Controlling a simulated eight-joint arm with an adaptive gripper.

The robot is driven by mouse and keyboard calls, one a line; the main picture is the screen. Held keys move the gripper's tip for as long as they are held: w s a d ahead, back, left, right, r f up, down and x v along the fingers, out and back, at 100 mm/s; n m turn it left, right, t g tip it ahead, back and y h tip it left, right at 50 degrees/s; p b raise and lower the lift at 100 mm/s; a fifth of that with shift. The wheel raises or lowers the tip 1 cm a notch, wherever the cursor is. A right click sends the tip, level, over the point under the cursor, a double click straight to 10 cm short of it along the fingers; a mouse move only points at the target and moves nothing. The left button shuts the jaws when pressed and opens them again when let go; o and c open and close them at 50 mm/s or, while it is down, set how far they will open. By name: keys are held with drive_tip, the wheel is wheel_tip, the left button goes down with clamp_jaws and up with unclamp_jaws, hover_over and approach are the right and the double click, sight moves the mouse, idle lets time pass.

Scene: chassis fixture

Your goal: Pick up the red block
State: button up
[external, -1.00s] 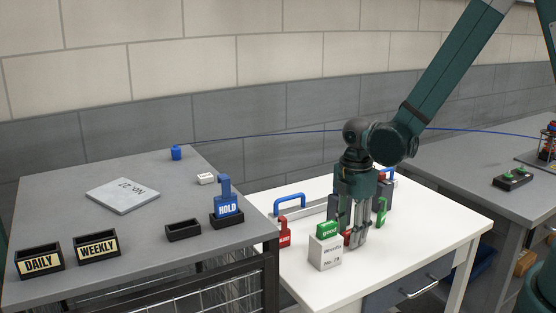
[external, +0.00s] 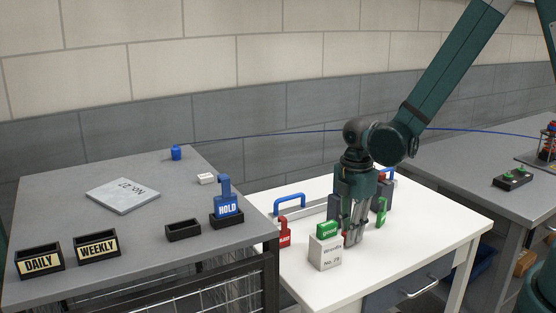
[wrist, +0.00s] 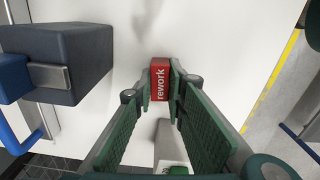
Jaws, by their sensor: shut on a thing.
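The red block (wrist: 160,80), marked "rework", sits between the fingertips of my gripper (wrist: 161,87) in the wrist view. My gripper is shut on it, with a finger pad at each side. In the external view my gripper (external: 351,240) points down at the white table, and only a small part of the red block (external: 344,237) shows beside the fingers. I cannot tell whether the block touches the table.
A white block with a green "good" block (external: 327,229) on top stands just left of my fingers. A red tag (external: 284,233) stands farther left, and a green tag (external: 381,211) stands to the right. A dark block (wrist: 75,62) is near in the wrist view. The table's front right is clear.

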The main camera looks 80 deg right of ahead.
drive_tip(key=shift+r, duration=0.1)
drive_tip(key=shift+r+p, duration=0.5)
drive_tip(key=shift+r, duration=4.4)
drive_tip(key=shift+r, duration=0.1)
